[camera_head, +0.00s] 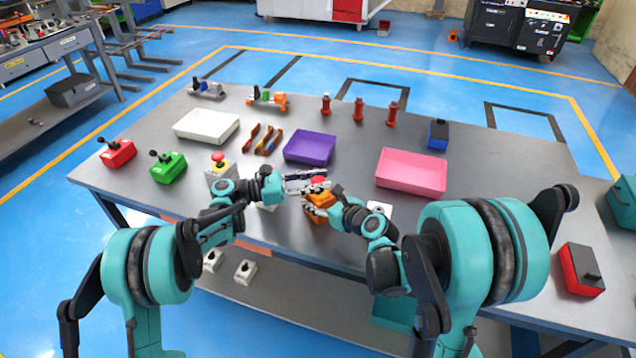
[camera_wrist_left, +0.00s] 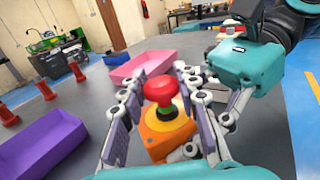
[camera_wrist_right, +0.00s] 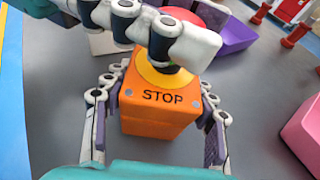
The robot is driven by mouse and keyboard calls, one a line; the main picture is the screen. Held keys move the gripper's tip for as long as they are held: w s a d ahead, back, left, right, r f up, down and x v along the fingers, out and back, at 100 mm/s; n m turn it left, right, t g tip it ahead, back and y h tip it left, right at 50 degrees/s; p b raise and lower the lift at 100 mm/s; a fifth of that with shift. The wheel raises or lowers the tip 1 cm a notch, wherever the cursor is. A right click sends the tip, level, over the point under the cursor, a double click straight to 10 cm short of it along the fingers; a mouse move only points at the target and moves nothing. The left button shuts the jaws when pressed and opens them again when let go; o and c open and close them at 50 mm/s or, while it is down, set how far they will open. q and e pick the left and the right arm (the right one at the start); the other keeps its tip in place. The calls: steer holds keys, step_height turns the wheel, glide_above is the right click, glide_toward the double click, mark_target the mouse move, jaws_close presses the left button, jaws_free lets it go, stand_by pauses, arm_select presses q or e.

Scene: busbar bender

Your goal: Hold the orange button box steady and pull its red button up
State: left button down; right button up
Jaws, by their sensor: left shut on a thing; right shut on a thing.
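The orange button box (camera_head: 320,199) stands upright near the front middle of the table. In the right wrist view its orange front (camera_wrist_right: 158,118) bears the word STOP, with a yellow ring on top. My right gripper (camera_head: 317,207) is shut on the box, one finger at each side. The red button (camera_wrist_left: 162,91) sits on top, with a green band below its cap in the left wrist view. My left gripper (camera_head: 303,180) is shut on the red button; its fingers cross in front of the cap in the right wrist view and partly hide it.
A purple tray (camera_head: 309,148) and a pink tray (camera_head: 411,174) lie behind the box. A grey box with a red button (camera_head: 218,168), a green switch box (camera_head: 168,168) and a red one (camera_head: 117,153) stand left. Free table lies right of the pink tray.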

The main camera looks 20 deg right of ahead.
arm_select(q)
steer(key=c, duration=1.1)
jaws_free()
steer(key=shift+r, duration=0.1)
steer(key=shift+c, duration=0.2)
steer(key=a, duration=1.2)
steer(key=shift+w, duration=0.25)
arm_select(e)
steer(key=o, duration=1.4)
